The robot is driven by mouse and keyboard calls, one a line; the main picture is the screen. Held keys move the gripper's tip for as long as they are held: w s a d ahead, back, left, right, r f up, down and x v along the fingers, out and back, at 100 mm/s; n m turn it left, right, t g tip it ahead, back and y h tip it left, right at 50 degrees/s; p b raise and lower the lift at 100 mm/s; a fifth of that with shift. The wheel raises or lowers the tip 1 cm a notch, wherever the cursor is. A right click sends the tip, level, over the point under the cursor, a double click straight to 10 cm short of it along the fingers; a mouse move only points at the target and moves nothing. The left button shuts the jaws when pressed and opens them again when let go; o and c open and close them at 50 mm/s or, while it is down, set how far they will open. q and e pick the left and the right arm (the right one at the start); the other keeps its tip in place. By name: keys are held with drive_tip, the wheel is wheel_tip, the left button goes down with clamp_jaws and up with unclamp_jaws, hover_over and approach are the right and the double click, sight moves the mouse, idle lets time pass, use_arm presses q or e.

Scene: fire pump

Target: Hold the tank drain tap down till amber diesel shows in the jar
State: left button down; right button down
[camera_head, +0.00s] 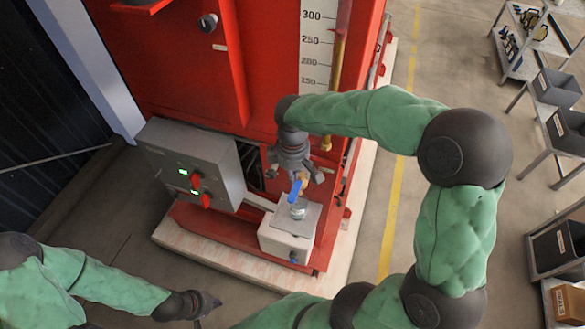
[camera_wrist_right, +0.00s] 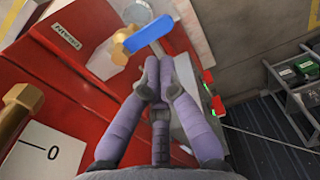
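The drain tap has a blue lever (camera_head: 295,192) on a brass body (camera_head: 303,178) low on the red tank's front. A small jar (camera_head: 298,209) stands below it on a pale box and looks clear grey, with no amber visible. My right gripper (camera_head: 298,174) is just above the tap. In the right wrist view its purple fingers (camera_wrist_right: 156,75) come together at the tips with nothing between them. The blue lever (camera_wrist_right: 150,32) lies just beyond the fingertips; contact cannot be told. My left gripper (camera_head: 208,303) is low at the left, away from the tap, its fingers unclear.
A grey control box (camera_head: 190,160) with green lights and red handles stands left of the tap. The pale box (camera_head: 287,240) under the jar sits on the red base. A level scale (camera_head: 318,45) is on the tank. Shelves with bins (camera_head: 557,88) stand far right.

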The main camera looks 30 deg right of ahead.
sight(293, 196)
wheel_tip(293, 196, down, 9)
drive_tip(key=shift+r, duration=0.2)
idle(0.5)
